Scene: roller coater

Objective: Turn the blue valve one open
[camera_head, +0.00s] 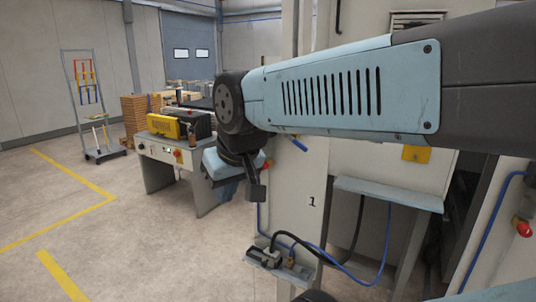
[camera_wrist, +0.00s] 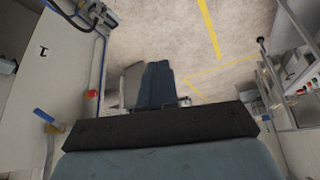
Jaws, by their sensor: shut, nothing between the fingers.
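A small blue valve lever (camera_head: 299,144) sticks out from the pale machine column, just below my light blue arm link and above the black number 1. In the wrist view a blue lever (camera_wrist: 43,116) shows at the left on the pale panel bearing the 1. It is apart from my gripper. My gripper (camera_head: 256,186) hangs under the left end of my arm, to the left of and below the lever. It is shut and holds nothing.
A fitting with black and blue hoses (camera_head: 268,257) sits low on the column. A pale blue shelf (camera_head: 388,193) juts out at right. A red button (camera_head: 523,228) is at far right. A workbench (camera_head: 165,152) and trolley (camera_head: 88,105) stand left, with open floor before them.

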